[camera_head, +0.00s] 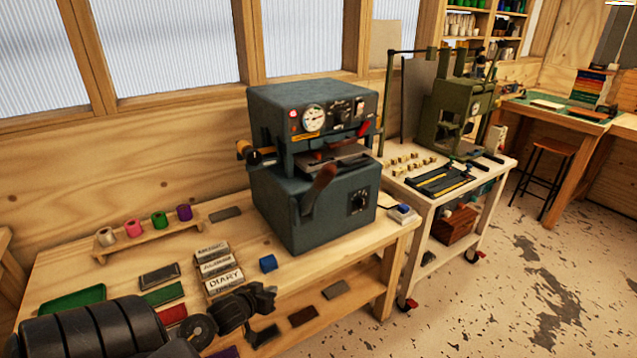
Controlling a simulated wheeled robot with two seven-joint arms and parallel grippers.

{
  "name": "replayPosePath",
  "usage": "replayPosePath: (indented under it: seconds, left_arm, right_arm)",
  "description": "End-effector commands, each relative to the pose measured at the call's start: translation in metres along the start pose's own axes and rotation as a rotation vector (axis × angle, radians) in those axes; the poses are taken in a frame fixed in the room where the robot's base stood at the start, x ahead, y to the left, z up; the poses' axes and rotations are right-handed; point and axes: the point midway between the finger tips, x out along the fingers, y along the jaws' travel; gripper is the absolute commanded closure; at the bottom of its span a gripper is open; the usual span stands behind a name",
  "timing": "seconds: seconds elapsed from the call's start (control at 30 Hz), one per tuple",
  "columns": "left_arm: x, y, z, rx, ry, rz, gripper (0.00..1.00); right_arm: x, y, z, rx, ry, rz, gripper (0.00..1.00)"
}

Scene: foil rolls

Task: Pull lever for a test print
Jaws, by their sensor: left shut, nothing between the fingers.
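The blue-grey press (312,165) stands on the wooden bench against the wall. Its front carries a lever with a brown handle (320,187), tilted up to the right. A smaller red handle (364,129) sits on the upper right of the press. My left gripper (266,298) is black, shut and empty, low over the front of the bench. It is apart from the press, below and left of the lever. My right gripper is out of view.
Foil rolls (158,220) stand on a wooden rack at the left. Type blocks, one reading DIARY (224,281), and a blue block (268,263) lie between my gripper and the press. A cart (425,210) with a green machine (459,112) stands at the right.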

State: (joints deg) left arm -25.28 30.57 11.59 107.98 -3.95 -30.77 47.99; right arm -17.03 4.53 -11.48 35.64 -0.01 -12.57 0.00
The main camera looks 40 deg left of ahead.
Motion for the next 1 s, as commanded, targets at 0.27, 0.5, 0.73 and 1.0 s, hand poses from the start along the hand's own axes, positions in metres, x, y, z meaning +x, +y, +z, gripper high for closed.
replayPosePath:
  seconds: [0.27, 0.5, 0.73, 1.0]
  left_arm:
    - [-0.075, 0.036, -0.249, -0.192, 0.397, 0.33, 1.0]
    - [-0.146, 0.089, -0.349, -0.261, 0.489, 0.627, 1.0]
    - [-0.161, 0.101, -0.363, -0.275, 0.491, 0.691, 1.0]
    - [-0.16, 0.101, -0.363, -0.275, 0.492, 0.688, 1.0]
  right_arm:
    - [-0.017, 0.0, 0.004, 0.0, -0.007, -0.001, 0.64]
    - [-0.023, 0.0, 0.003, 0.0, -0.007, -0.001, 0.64]
    - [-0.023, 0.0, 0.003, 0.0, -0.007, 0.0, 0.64]
    - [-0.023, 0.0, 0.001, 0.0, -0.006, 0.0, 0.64]
